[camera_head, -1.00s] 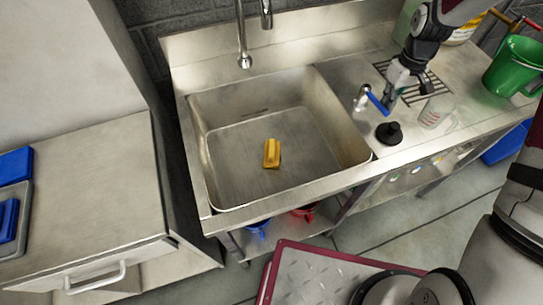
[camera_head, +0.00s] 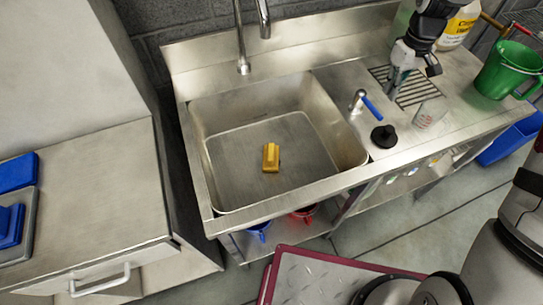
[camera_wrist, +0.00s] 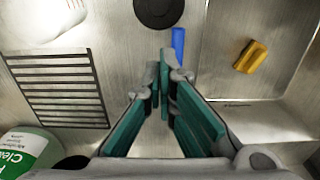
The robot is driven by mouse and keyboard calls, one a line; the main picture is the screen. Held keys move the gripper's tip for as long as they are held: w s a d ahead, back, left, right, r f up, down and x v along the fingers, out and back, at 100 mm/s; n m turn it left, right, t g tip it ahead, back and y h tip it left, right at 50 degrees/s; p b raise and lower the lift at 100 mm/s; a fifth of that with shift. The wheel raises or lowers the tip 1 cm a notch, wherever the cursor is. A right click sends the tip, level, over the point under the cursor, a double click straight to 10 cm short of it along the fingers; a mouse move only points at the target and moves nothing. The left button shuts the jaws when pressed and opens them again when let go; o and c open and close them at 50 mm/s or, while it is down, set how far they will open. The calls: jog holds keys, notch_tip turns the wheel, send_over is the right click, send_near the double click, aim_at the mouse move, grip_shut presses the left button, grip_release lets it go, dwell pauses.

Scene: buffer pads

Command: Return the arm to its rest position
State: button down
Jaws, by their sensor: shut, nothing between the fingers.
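My gripper (camera_head: 391,88) hangs at the end of my arm over the counter right of the sink, between the blue-handled lever (camera_head: 371,106) and the drain rack (camera_head: 413,92). In the wrist view my gripper (camera_wrist: 164,62) has its teal-padded fingers meeting at the tips, with nothing between them. The blue lever also shows just beyond the tips in the wrist view (camera_wrist: 178,45). A yellow pad-like block (camera_head: 271,157) lies on the sink floor, well away from the gripper. It also shows in the wrist view (camera_wrist: 251,56).
The steel sink (camera_head: 215,180) is left of the gripper. A black round knob (camera_head: 384,137), a clear cup (camera_head: 431,112), a green bucket (camera_head: 507,70) and a yellow-labelled jug (camera_head: 458,28) stand on the counter. A left-hand counter (camera_head: 95,185) holds blue blocks (camera_head: 17,172).

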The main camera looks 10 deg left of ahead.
dwell(0.3)
jog(key=s+r+m+t, duration=0.1)
jog(key=s+r+m, duration=0.1)
jog(key=s+r, duration=0.65)
jog(key=s+r+m+t, duration=0.15)
jog(key=s+r, duration=0.35)
jog(key=r, duration=0.6)
jog(key=s+r+m+t, duration=0.1)
jog(key=s+r, duration=0.1)
jog(key=s, duration=0.7)
jog(key=s+r+m+t, duration=0.2)
jog(key=s, duration=0.7)
jog(key=shift+s+d+r, duration=0.25)
jog(key=shift+d+r, duration=0.05)
